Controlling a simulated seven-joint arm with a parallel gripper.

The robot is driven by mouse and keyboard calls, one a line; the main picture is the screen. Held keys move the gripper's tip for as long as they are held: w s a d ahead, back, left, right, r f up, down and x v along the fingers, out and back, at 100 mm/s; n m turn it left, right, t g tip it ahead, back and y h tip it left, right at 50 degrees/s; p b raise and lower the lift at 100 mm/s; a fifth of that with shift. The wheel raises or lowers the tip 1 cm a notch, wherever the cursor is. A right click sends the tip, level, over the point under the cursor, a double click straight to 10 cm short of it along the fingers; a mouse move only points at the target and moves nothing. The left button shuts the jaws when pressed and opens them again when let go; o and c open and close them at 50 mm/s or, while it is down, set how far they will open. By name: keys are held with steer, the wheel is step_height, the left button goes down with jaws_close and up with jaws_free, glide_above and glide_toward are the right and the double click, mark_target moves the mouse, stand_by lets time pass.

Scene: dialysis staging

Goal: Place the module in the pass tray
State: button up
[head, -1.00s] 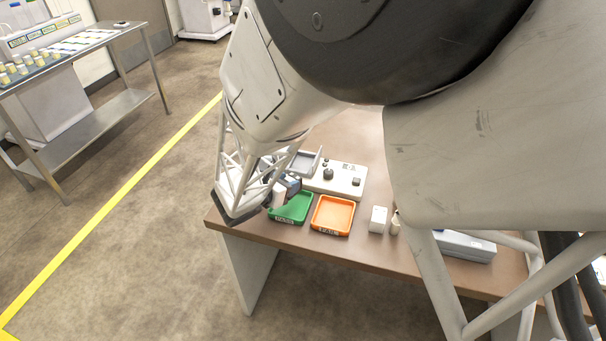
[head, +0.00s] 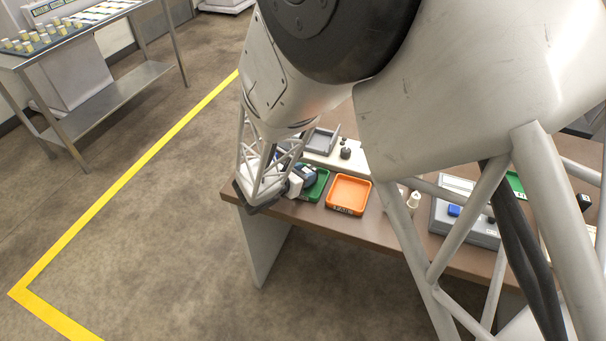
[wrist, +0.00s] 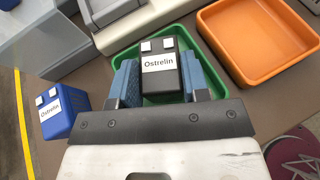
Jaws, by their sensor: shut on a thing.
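A black module (wrist: 161,80) with a white "Ostrelin" label and two small white squares is between the blue finger pads of my gripper (wrist: 160,88). My gripper is shut on it. The green tray (wrist: 222,88) is behind and below the module in the wrist view; I cannot tell whether they touch. In the head view my gripper (head: 299,180) is at the left part of the green tray (head: 317,190) and hides much of it. The green tray's label is hidden. A second module, blue with an "Ostrelin" label (wrist: 51,113), is left of my gripper.
An orange tray (head: 348,194) sits right of the green tray. A grey device (wrist: 140,25) stands behind the trays. A small pale bottle (head: 413,201) and a grey box (head: 470,226) are farther right. The table's front edge is close to my gripper.

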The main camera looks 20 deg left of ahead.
steer(key=shift+f, duration=0.15)
steer(key=o, duration=1)
steer(key=shift+f, duration=0.1)
steer(key=shift+r, duration=0.2)
steer(key=v, duration=1.2)
stand_by(0.4)
